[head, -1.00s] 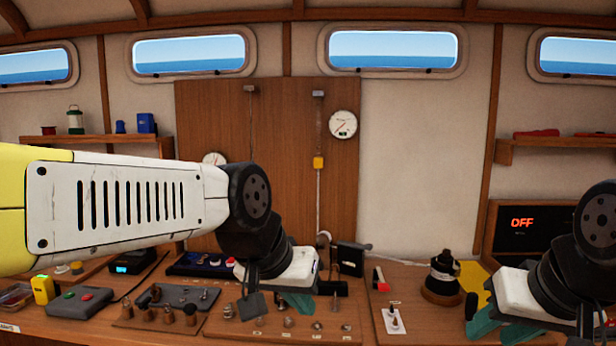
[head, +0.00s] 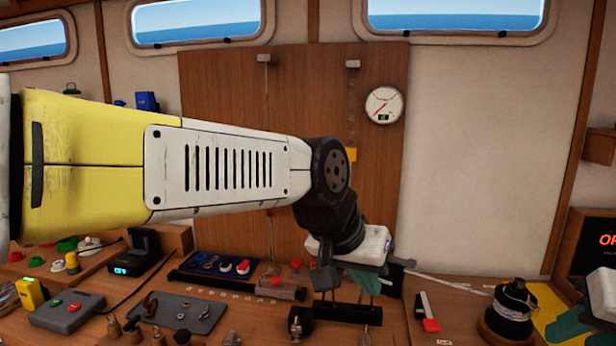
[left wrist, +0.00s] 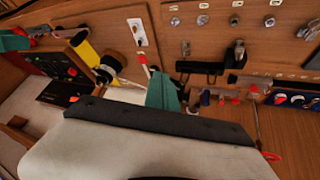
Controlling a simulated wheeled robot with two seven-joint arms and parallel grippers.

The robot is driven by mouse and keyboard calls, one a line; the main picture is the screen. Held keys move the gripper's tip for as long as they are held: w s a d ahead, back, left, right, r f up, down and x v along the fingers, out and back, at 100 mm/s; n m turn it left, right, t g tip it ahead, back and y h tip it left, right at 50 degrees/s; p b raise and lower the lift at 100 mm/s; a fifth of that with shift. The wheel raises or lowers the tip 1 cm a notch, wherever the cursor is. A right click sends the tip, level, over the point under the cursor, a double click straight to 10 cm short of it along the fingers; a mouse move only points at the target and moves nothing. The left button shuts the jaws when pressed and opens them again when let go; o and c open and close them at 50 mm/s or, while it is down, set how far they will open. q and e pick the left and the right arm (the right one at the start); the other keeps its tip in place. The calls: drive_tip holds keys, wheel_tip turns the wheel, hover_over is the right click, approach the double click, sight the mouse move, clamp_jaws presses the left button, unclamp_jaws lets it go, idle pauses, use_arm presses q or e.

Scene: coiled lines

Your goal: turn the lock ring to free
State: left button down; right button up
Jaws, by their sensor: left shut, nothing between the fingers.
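My left gripper (head: 366,282) hangs over the middle of the workbench in the head view, its teal fingers shut and empty. One teal finger (left wrist: 163,92) also shows in the left wrist view, near a small red-tipped lever. My right gripper (head: 572,326) is at the right edge of the head view, partly cut off, its teal fingers apart beside a black drum (head: 510,308) with pale line on it. The drum also shows in the left wrist view (left wrist: 108,68). I cannot make out for sure which part is the lock ring.
A red-tipped lever (head: 428,312) stands on the bench left of the drum. A black block (head: 347,312) and small metal fittings lie below my left gripper. A grey button box (head: 67,312) and a grey tool mat (head: 185,312) are at the left. A screen stands at the right.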

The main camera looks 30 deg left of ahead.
use_arm(q)
drive_tip(key=shift+w+a, duration=0.1)
drive_tip(key=w+a+g+y, duration=0.2)
drive_tip(key=w+a+y, duration=0.5)
drive_tip(key=a, duration=0.5)
drive_tip(key=w+a+g+y, duration=0.3)
drive_tip(key=w+a+y, duration=0.2)
drive_tip(key=w+a, duration=0.6)
drive_tip(key=w+a+r+t+y, duration=0.1)
drive_tip(key=w+a+r+y, duration=0.1)
drive_tip(key=w+a+y, duration=0.2)
drive_tip(key=w+a+r+m+t+y, duration=0.1)
drive_tip(key=w+a+r+y, duration=0.1)
drive_tip(key=w, duration=0.6)
drive_tip(key=shift+w+a+r+m+y, duration=0.2)
drive_tip(key=shift+w+a+m+y, duration=0.15)
drive_tip(key=shift+a+y, duration=0.7)
drive_tip(key=shift+a, duration=0.15)
drive_tip(key=a, duration=0.3)
drive_tip(key=w+a, duration=0.1)
drive_tip(key=a, duration=0.2)
drive_tip(key=w+a, duration=0.1)
drive_tip(key=a, duration=0.2)
drive_tip(key=shift+a, duration=0.4)
